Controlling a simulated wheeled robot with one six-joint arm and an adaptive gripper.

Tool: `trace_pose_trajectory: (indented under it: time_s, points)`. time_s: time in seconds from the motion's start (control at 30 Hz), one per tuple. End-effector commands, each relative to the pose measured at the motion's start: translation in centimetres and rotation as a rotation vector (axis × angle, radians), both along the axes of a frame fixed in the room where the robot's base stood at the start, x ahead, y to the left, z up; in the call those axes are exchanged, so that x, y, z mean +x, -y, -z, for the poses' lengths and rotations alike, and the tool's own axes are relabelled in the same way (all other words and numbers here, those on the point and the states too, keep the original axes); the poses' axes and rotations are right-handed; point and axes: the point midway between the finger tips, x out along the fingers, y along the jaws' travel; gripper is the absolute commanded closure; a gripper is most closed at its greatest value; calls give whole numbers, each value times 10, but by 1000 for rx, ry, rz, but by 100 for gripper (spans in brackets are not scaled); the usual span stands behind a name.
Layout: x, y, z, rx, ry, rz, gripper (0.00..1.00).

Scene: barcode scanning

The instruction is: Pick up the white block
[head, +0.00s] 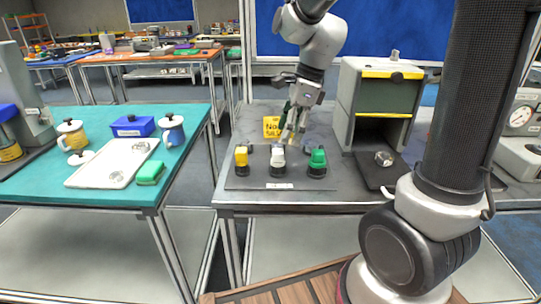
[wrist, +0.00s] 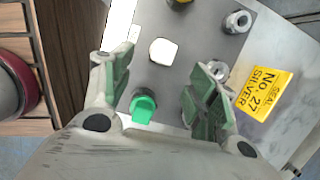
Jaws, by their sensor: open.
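The white block (head: 278,158) stands on a dark round base in the middle of a row on the grey plate, between a yellow block (head: 241,156) and a green block (head: 318,158). My gripper (head: 289,134) is above and just behind the white block in the head view, pointing down. In the wrist view my gripper (wrist: 161,75) is open and empty, its two green-padded fingers spread wide. The white block (wrist: 163,52) shows between and slightly beyond the fingertips, and the green block (wrist: 143,106) lies closer to the palm. Contact with the white block is not visible.
Metal fittings (wrist: 238,21) lie near the right finger. A grey cabinet (head: 345,110) stands right of the row. A teal table (head: 40,187) at left holds mugs and a white tray (head: 85,180).

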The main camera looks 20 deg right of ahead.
Motion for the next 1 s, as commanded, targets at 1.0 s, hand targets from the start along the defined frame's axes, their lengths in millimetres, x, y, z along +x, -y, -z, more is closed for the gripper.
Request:
trace_pose_trajectory:
  time_s: [1.0]
  points:
    - [12, -28, 73, 4, -16, 58, 58]
